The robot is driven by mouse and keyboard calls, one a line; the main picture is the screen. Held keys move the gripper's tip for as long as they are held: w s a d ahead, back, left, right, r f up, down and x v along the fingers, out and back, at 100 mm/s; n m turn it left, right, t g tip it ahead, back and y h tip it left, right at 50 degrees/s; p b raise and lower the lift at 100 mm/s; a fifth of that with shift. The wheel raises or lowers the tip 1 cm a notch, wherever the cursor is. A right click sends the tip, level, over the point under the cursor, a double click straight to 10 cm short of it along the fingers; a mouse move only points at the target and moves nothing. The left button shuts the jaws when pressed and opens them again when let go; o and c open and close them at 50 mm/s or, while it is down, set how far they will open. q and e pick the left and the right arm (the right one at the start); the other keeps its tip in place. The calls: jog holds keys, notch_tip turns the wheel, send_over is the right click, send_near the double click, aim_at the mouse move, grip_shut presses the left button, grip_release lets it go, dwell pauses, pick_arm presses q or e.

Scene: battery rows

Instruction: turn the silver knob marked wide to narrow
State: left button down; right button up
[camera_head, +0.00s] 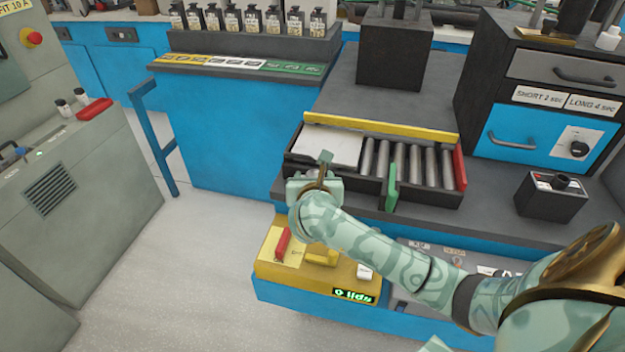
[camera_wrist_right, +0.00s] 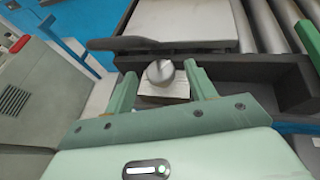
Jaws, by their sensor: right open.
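The silver knob (camera_wrist_right: 160,72) is a round grey cap on a pale plate at the front left corner of the roller tray. In the right wrist view it sits between the two green fingers of my right gripper (camera_wrist_right: 161,80). The gripper is open, with a gap visible on each side of the knob. In the head view my right gripper (camera_head: 315,186) is at the tray's front left corner and hides the knob. The words wide and narrow cannot be read. My left gripper is not in view.
A dark lever (camera_wrist_right: 130,43) lies just beyond the knob. The roller tray (camera_head: 440,198) has a white plate (camera_head: 330,146), a green bar (camera_head: 391,188) and a red end block (camera_head: 459,170). A yellow box (camera_head: 270,270) with a lit display is below my right forearm.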

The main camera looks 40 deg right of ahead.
jog(key=shift+w+d+f, duration=0.25)
jog(key=shift+w+d, duration=0.1)
jog(key=shift+w, duration=0.2)
jog(key=c, duration=1)
jog(key=shift+o, duration=0.2)
jog(key=shift+a+r+m+g+h+p, duration=0.15)
jog(key=shift+m+g+h+p, duration=0.15)
jog(key=shift+m+g+h, duration=0.3)
jog(key=shift+w+m+g+h, duration=0.15)
jog(key=shift+m+g+h, duration=0.25)
jog(key=shift+m+h, duration=0.25)
jog(key=shift+m+g+h, duration=0.85)
jog(key=shift+m+g, duration=0.15)
jog(key=shift+m, duration=0.15)
